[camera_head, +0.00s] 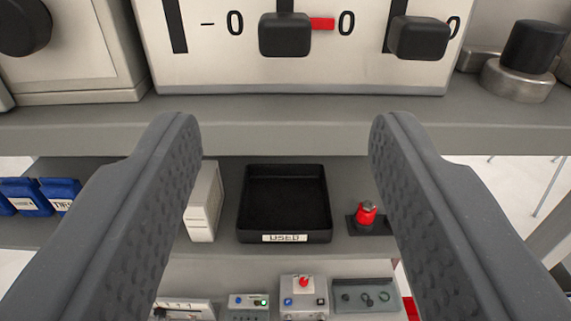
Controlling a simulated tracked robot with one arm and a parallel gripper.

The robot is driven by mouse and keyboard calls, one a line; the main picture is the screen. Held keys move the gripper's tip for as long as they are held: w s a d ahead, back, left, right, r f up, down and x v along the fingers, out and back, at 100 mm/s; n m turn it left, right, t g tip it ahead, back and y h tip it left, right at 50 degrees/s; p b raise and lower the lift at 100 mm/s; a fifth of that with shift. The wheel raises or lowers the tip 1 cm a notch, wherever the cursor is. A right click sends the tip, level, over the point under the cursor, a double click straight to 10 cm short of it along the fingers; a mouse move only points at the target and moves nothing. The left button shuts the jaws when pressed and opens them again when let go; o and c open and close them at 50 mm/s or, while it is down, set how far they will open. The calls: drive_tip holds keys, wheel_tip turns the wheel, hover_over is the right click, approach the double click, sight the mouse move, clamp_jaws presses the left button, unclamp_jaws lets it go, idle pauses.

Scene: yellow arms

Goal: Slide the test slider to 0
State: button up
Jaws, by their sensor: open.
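A white slider panel (210,68) stands on the upper shelf at the top of the view, its upper part cut off.
The grey upper shelf edge (290,125) runs across below the panel. A black tray (285,198) labelled "USED" lies lower, between a white box (203,203) and a red-topped device (367,215). Blue items (28,196) are at left. A black-topped metal cylinder (525,65) stands at right.

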drive_tip(key=shift+s, duration=0.75)
drive_tip(key=shift+f, duration=0.1)
drive_tip(key=s+a+f+g+b, duration=0.1)
drive_tip(key=s+a+f+b, duration=0.15)
drive_tip(key=a, duration=0.45)
drive_tip(key=s+a+f+b, duration=0.1)
drive_tip(key=a+f, duration=0.3)
drive_tip(key=a, duration=0.2)
drive_tip(key=s+a+f+b, duration=0.1)
drive_tip(key=s+a+f, duration=0.2)
drive_tip(key=f, duration=0.2)
drive_tip(key=s+a+f+g+b, duration=0.1)
drive_tip(key=s+a+f, duration=0.1)
drive_tip(key=a+f, duration=0.2)
wheel_tip(320, 180, down, 3)
drive_tip(key=shift+s+a+r+g+h+b, duration=0.2)
drive_tip(key=shift+s+a+g+h+b, duration=0.1)
drive_tip(key=shift+s+b, duration=0.1)
